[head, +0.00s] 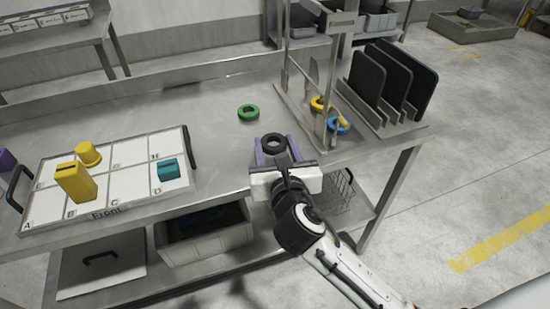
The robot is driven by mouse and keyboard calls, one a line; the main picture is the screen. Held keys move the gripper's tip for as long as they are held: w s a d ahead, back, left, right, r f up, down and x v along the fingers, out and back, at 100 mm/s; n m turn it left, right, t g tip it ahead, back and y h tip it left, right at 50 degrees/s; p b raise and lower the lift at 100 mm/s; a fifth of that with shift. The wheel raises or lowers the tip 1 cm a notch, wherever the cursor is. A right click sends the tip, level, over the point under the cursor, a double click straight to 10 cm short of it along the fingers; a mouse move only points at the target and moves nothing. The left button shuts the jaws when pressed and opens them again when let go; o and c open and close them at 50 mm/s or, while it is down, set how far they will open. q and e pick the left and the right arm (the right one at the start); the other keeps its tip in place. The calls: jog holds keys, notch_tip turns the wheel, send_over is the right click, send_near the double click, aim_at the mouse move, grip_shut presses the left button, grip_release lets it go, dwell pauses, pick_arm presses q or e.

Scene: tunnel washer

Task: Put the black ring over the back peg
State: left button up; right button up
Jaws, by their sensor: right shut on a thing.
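The black ring (273,142) is between the purple fingers of my right gripper (276,151), which is shut on it near the table's front edge. The ring lies roughly flat; I cannot tell whether it touches the table. To its upper right is a metal stand (292,101) with upright posts. A yellow ring (319,104) and a blue ring (338,126) are at this stand, behind a post. The back peg cannot be told apart clearly from the stand's posts. My left gripper is not in view.
A green ring (248,112) lies on the steel table (205,105). A lettered white board (125,180) at left holds yellow blocks (75,182) and a teal block (168,170). A rack of black boards (385,80) stands right of the stand. The table's middle is mostly clear.

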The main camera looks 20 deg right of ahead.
jog(key=shift+f+p, duration=0.3)
jog(key=shift+f, duration=1.2)
jog(key=shift+f, duration=0.15)
jog(key=o, duration=1)
jog(key=shift+o, duration=0.2)
